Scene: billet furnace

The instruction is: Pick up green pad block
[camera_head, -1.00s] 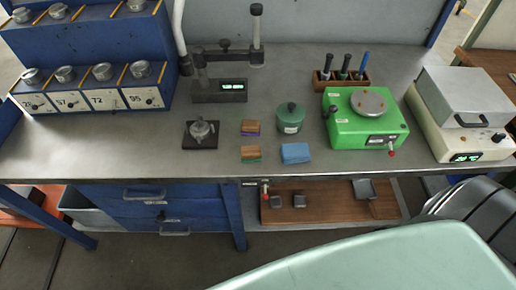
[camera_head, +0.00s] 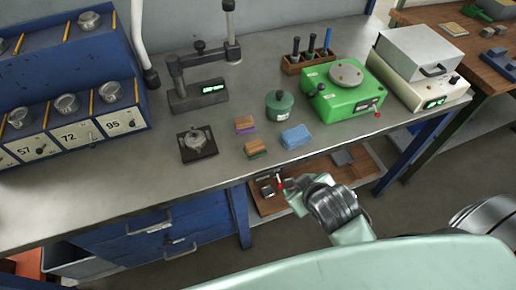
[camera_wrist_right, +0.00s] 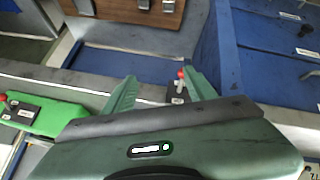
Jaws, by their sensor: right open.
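The green pad block (camera_head: 257,149), a small brown wooden block with a green underside, lies on the steel bench near its front edge in the head view. My right gripper (camera_head: 300,191) is in front of the bench edge, below and to the right of the block and apart from it. In the right wrist view its two green fingers (camera_wrist_right: 160,92) are spread with nothing between them. The green pad block is not identifiable in the wrist view. My left gripper is not in view.
A similar block with a purple underside (camera_head: 244,124) lies just behind. A blue block (camera_head: 296,136) is to the right, with a green round pot (camera_head: 279,104) behind it. A dial gauge on a dark plate (camera_head: 197,145) stands left. The front-left bench top is clear.

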